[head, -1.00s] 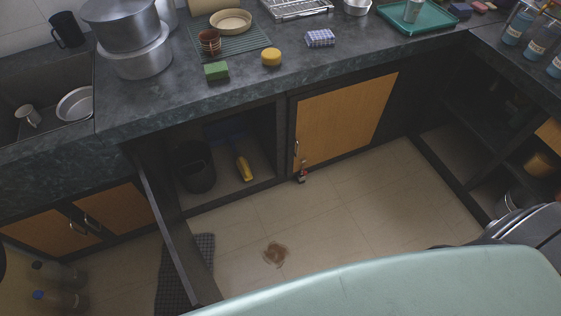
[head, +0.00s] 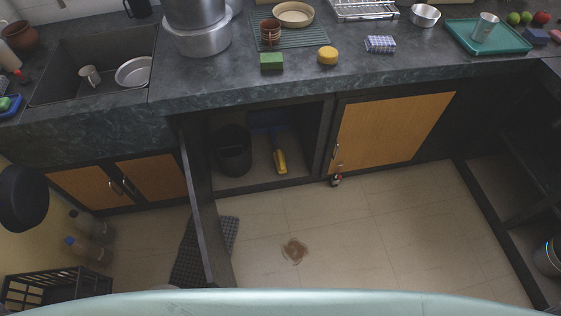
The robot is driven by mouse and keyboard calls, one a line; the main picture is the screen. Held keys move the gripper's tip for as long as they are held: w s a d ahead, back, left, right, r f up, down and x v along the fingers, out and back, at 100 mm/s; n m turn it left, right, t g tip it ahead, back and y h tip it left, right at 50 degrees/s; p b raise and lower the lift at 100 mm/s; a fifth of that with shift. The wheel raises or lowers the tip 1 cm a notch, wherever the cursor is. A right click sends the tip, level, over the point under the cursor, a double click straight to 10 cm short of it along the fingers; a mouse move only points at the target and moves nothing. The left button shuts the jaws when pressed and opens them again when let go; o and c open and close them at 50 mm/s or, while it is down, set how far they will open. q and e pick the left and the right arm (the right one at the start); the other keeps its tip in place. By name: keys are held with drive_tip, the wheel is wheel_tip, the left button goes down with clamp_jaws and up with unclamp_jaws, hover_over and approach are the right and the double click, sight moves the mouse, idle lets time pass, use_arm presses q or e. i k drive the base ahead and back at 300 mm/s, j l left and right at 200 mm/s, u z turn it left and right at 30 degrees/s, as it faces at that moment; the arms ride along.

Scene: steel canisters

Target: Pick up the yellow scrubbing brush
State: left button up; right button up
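A long yellow object (head: 280,160), which looks like the yellow scrubbing brush, is inside the open cabinet under the counter. It leans or lies near the cabinet's front edge, and its bristles are too small to make out. A dark bucket or bin (head: 234,152) stands to its left, and a blue item (head: 266,122) is behind it in shadow. A round yellow thing (head: 328,55), perhaps a sponge, sits on the countertop above. Neither of my grippers shows in the head view.
The open cabinet door (head: 205,215) juts out left of the opening. A dark mat (head: 230,235), a brown stain (head: 294,250), bottles (head: 85,250) and a black crate (head: 55,288) are on the floor. The tiled floor before the cabinet and to the right is mostly clear.

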sight(280, 159)
drive_tip(key=i+l+z, duration=0.1)
drive_tip(key=l, duration=0.4)
drive_tip(key=i+l+z, duration=0.35)
drive_tip(key=i+l, duration=0.3)
drive_tip(key=i, duration=0.15)
